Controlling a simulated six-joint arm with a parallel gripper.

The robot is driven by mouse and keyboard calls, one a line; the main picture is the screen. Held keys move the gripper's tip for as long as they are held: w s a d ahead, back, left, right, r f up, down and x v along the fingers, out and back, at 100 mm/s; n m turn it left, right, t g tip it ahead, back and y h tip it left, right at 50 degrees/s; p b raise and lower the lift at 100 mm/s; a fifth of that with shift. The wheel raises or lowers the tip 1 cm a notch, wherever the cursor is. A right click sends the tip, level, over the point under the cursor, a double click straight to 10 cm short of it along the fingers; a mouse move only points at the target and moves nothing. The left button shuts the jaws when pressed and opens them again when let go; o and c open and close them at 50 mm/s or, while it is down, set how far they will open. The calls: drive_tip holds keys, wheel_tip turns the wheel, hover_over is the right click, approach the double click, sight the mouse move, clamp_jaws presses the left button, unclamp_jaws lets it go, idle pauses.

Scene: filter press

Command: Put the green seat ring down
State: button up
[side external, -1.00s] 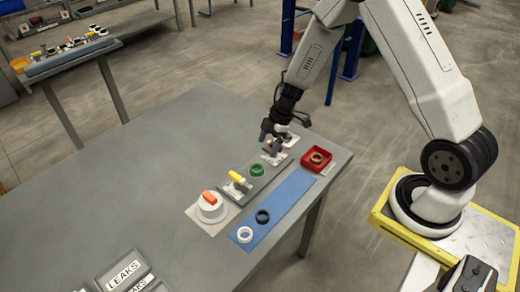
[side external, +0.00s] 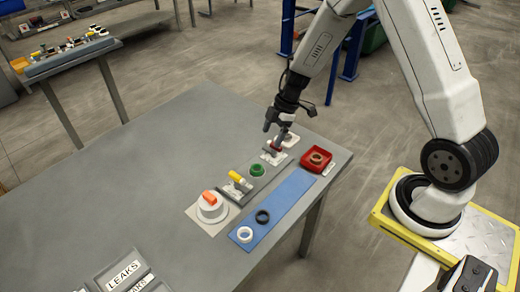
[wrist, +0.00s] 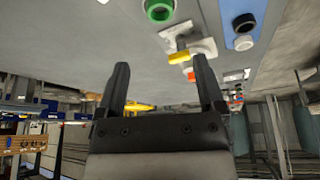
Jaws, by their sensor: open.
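The green seat ring (side external: 257,169) rests on the grey strip on the table, between the yellow-handled part and the small red part. It also shows at the top edge of the wrist view (wrist: 159,10), partly cut off. My gripper (side external: 276,127) is open and empty, above the far end of the grey strip, clear of the ring. In the wrist view its two fingers (wrist: 161,82) stand wide apart with nothing between them.
A yellow-handled part (side external: 236,178) and a white cylinder with an orange handle (side external: 210,206) stand nearer. A red tray (side external: 317,159) holds a brown ring. The blue mat (side external: 288,199) carries a black ring (side external: 262,216) and a white ring (side external: 244,234).

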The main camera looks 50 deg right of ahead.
wheel_tip(320, 180, up, 7)
drive_tip(key=w+a+m+t+h, duration=0.2)
drive_tip(key=w+m+t, duration=0.1)
drive_tip(key=m+t, duration=0.2)
drive_tip(key=s+a+r+m+g+h, duration=0.1)
drive_tip(key=s+m, duration=0.3)
drive_tip(key=s, duration=0.4)
drive_tip(key=s+a+r+m+g+h, duration=0.1)
drive_tip(key=s+a+r+m+g, duration=0.1)
drive_tip(key=s, duration=0.6)
drive_tip(key=a+m+g, duration=0.1)
drive_tip(key=m, duration=0.1)
drive_tip(key=shift+s+m, duration=0.2)
drive_tip(key=shift+m, duration=0.1)
idle(0.7)
